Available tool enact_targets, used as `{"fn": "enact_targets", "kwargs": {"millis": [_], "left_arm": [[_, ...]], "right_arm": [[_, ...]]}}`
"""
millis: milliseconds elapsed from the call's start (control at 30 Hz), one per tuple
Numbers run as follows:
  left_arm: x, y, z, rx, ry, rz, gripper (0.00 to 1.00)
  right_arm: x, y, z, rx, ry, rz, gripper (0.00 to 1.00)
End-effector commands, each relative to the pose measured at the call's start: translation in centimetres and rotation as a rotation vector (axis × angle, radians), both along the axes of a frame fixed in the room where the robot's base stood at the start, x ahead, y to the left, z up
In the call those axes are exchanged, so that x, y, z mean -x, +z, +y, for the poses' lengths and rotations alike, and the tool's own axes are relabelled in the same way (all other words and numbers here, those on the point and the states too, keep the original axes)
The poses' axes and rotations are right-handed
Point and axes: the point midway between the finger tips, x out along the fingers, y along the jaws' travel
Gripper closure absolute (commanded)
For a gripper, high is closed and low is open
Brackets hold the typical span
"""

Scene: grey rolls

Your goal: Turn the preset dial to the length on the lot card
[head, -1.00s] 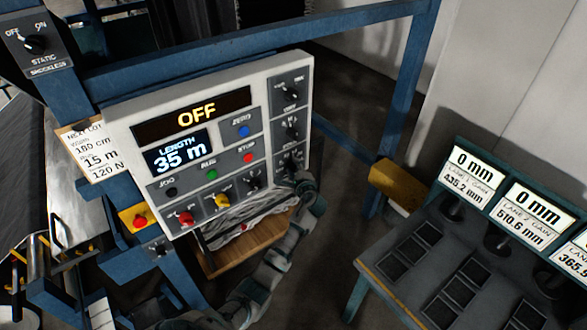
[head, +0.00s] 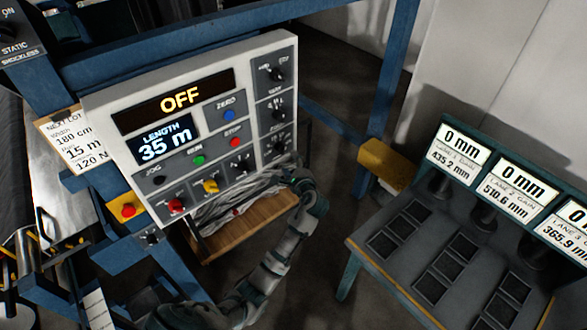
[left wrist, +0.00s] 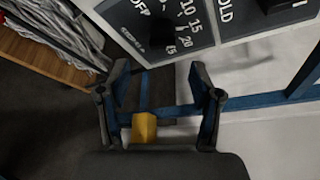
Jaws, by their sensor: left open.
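The lot card (head: 73,145) left of the panel reads 180 cm, 15 m and 120 N. The white control panel (head: 200,68) shows OFF above a length display (head: 165,142) reading 35 m. A black dial (head: 239,165) sits at the right of its bottom row. My left gripper (head: 294,174) is by the panel's lower right corner. In the wrist view its fingers (left wrist: 160,78) are apart and empty, below the knob in the picture. My right gripper is out of view.
A red knob (head: 175,205) and a yellow knob (head: 210,186) share the bottom row. More black dials (head: 277,107) line the panel's right side. A wooden tray (head: 240,228) with pale strands lies below. A bench with lane displays (head: 460,155) stands right.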

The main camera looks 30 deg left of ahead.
Motion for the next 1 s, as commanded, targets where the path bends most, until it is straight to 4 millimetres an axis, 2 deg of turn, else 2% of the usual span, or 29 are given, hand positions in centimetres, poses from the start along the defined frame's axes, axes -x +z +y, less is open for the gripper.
{"fn": "enact_targets", "kwargs": {"millis": [100, 233, 800, 867, 900, 967, 1000], "left_arm": [[1.3, 0.3, -1.5, 0.002, -0.002, 0.000, 0.35], [2.0, 0.5, -2.3, 0.001, 0.000, 0.001, 0.35], [2.2, 0.4, -2.6, 0.002, -0.001, 0.003, 0.35], [2.1, -0.6, -2.7, 0.010, -0.009, 0.011, 0.35], [1.9, -1.8, -2.9, 0.022, -0.020, 0.019, 0.35], [1.6, -4.6, -3.3, 0.050, -0.042, 0.038, 0.35], [1.5, -7.2, -3.6, 0.077, -0.062, 0.056, 0.35]], "right_arm": [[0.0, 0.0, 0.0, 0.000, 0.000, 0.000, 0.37], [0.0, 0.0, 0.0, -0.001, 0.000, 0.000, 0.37], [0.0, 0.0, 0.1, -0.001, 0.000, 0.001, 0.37], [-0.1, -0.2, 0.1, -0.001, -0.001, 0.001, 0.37], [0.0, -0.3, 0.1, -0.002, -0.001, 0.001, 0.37], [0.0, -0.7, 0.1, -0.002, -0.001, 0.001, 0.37], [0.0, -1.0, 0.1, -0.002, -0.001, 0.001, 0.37]]}}
